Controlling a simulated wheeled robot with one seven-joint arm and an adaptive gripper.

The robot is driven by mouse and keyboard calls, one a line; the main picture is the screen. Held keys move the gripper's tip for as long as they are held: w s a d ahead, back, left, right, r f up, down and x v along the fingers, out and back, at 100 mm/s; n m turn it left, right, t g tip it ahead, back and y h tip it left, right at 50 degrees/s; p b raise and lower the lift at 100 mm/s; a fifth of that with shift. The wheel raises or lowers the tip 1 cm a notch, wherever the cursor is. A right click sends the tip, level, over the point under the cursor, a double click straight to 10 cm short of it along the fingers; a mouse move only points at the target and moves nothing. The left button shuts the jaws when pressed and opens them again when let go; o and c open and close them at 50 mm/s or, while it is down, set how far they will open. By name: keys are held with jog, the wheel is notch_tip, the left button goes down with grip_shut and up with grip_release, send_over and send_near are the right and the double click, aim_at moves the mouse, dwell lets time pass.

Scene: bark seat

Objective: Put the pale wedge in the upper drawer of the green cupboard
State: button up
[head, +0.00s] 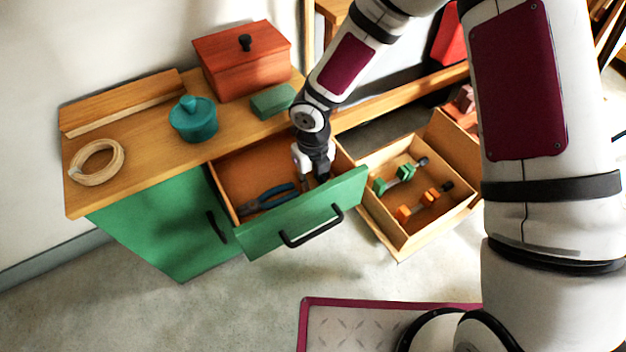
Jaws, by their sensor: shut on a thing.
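The green cupboard (158,222) stands against the wall, with its upper drawer (268,238) pulled open. My gripper (308,183) points down inside the right part of this drawer, behind its green front. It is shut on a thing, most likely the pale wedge. The fingertips and the held thing are too small and hidden to make out clearly, and no pale wedge shows elsewhere. Blue-handled pliers (268,198) lie in the drawer, left of my gripper.
On the wooden top are a pale ring (97,180), a teal lidded pot (193,120), a red-brown box (243,65) and a green block (272,101). A wooden tray (398,240) with green and orange pieces sits right of the drawer. My arm covers the right side.

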aim_at(313, 184)
jog(key=o, duration=0.8)
jog(key=shift+f, duration=0.1)
notch_tip(313, 184, up, 12)
jog(key=p, duration=0.6)
